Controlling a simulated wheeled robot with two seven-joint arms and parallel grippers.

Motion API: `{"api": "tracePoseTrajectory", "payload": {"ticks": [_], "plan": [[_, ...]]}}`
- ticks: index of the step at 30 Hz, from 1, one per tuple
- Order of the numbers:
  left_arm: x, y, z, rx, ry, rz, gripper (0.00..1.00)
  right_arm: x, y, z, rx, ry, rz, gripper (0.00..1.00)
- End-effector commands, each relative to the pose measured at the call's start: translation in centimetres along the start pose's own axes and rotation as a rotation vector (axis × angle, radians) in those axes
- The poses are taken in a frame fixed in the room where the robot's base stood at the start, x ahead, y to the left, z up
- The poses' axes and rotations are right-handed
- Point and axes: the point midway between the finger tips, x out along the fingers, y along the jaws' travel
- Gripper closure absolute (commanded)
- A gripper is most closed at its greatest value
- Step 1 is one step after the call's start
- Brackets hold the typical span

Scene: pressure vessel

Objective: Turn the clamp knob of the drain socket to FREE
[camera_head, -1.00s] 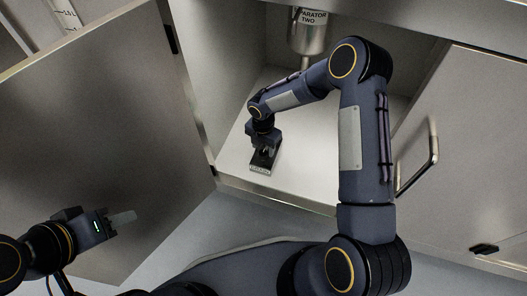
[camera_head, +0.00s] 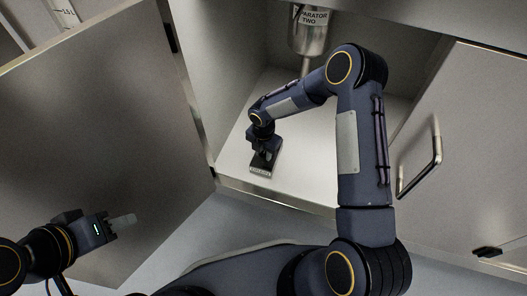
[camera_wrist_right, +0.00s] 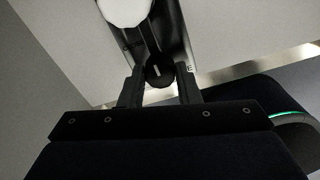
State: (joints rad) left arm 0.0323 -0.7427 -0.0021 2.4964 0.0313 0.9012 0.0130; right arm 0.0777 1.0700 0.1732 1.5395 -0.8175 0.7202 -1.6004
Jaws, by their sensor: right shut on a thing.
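The drain socket (camera_head: 261,169) is a dark block with a pale labelled front edge on the cabinet floor. It also shows in the right wrist view (camera_wrist_right: 176,40). Its clamp knob (camera_wrist_right: 157,71) is round and black with a light pointer line, roughly upright in the picture. A letter "E" shows on the plate just right of the knob. My right gripper (camera_wrist_right: 160,88) is shut on the knob, one finger on each side; it also shows in the head view (camera_head: 264,146). Most of the label is hidden. My left gripper (camera_head: 122,222) is at lower left, away from the socket; its jaw opening is unclear.
A metal vessel (camera_head: 309,37) labelled "SEPARATOR TWO", its first letters partly cut off, hangs over the cabinet floor (camera_head: 290,180). Open doors stand on the left (camera_head: 100,120) and right (camera_head: 470,150), the right with a bar handle (camera_head: 436,160). A white rounded thing (camera_wrist_right: 124,10) sits above the knob.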

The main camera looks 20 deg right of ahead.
Motion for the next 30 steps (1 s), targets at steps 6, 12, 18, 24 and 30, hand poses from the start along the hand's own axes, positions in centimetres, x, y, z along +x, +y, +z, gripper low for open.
{"api": "tracePoseTrajectory", "payload": {"ticks": [6,12,18,24,30], "plan": [[-0.01,0.01,-0.01,0.000,0.000,0.000,0.60,-0.03,0.00,-0.02,0.048,0.000,0.000,0.93],[-0.03,0.02,-0.02,0.000,0.000,0.000,0.60,-0.05,0.00,-0.04,0.166,0.000,-0.001,0.93],[-0.04,0.02,-0.02,0.000,0.000,0.000,0.60,-0.05,0.02,-0.04,0.342,0.000,0.000,0.93],[-0.01,0.00,-0.01,0.000,0.000,0.000,0.60,-0.05,0.01,-0.06,0.533,0.000,-0.001,0.93],[0.03,-0.01,0.02,0.000,0.000,0.000,0.60,-0.05,0.03,-0.04,0.724,0.000,0.001,0.93]]}}
